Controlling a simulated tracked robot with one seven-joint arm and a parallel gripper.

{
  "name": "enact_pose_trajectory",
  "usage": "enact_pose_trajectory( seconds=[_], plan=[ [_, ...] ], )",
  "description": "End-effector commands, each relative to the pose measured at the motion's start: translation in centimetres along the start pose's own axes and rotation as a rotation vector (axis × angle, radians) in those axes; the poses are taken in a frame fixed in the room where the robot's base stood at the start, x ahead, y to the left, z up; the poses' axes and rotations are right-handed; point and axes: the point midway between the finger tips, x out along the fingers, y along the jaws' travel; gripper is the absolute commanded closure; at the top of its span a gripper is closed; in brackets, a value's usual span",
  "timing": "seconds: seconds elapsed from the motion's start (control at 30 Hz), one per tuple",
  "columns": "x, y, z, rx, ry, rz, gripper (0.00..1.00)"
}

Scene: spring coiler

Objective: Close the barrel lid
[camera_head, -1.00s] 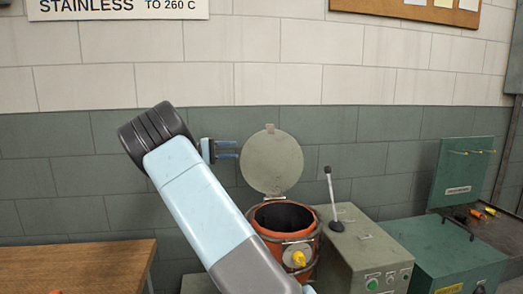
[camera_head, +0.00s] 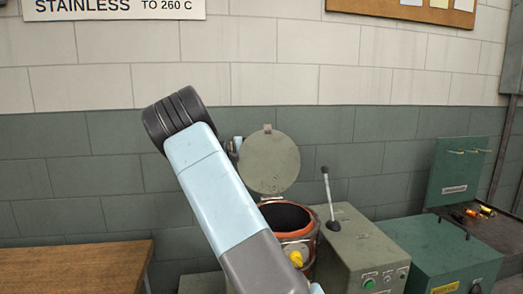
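The barrel (camera_head: 305,238) is orange with a dark open mouth and a yellow knob on its front, partly covered by my arm. Its round grey-green lid (camera_head: 270,165) stands open, about upright, at the back of the rim, with a small tab on top. My gripper (camera_head: 234,148) is at the lid's left edge, mostly hidden behind my arm. Its fingers do not show clearly, and I cannot tell whether they touch the lid or are behind it.
A grey-green control box (camera_head: 352,250) with a black-knobbed lever (camera_head: 330,200) stands right of the barrel. A green toolbox (camera_head: 440,250) and a tray with tools are farther right. A wooden table (camera_head: 80,268) is at lower left. A tiled wall is behind.

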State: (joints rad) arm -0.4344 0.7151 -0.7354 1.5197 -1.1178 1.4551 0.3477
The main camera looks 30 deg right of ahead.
Motion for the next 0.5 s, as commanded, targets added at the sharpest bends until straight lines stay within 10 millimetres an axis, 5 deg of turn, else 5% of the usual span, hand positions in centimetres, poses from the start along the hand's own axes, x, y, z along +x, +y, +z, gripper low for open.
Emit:
enact_pose_trajectory(
  seconds=[0.27,0.5],
  plan=[
    [0.15,0.00,-0.01,0.000,0.001,0.000,0.62],
    [0.12,0.00,-0.01,0.000,0.001,0.000,0.83]
  ],
)
